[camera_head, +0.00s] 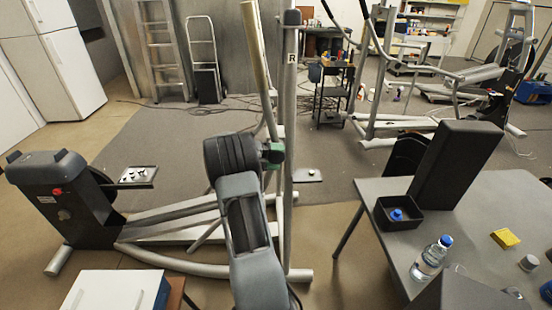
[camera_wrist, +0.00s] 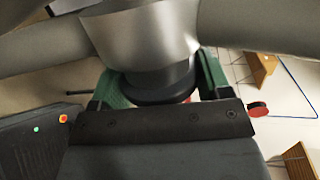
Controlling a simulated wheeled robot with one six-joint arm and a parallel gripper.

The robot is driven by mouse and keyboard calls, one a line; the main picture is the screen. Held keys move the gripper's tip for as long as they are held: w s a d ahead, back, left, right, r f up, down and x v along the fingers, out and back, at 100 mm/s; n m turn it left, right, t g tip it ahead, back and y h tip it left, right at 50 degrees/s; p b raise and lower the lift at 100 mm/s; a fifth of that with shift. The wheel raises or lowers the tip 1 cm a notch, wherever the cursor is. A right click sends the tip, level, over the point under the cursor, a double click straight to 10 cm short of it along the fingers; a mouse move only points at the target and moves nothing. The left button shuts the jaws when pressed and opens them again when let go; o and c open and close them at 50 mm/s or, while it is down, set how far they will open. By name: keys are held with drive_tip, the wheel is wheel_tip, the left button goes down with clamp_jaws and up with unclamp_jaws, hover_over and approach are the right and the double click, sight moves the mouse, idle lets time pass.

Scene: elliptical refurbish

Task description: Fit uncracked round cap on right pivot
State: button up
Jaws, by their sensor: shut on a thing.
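My gripper (camera_head: 275,153) is at the upright post marked R (camera_head: 291,90) of the near elliptical trainer. In the wrist view its green fingers (camera_wrist: 152,90) are shut on a dark round cap (camera_wrist: 150,86), one on each side. The cap lies against or just in front of the end of a silver cylindrical pivot (camera_wrist: 145,40). I cannot tell whether it is seated. In the head view my gripper and arm hide the cap. No crack shows on its visible edge.
The trainer's base rails (camera_head: 175,262) and dark housing (camera_head: 55,205) lie at left. A white-topped box (camera_head: 105,292) stands front left.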

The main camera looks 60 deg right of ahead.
drive_tip(key=o, duration=1.3)
drive_tip(key=shift+c, duration=0.2)
drive_tip(key=b+v, duration=0.2)
drive_tip(key=v, duration=1.1)
drive_tip(key=shift+w+a, duration=0.25)
drive_tip(key=shift+w, duration=0.05)
drive_tip(key=shift+r, duration=0.1)
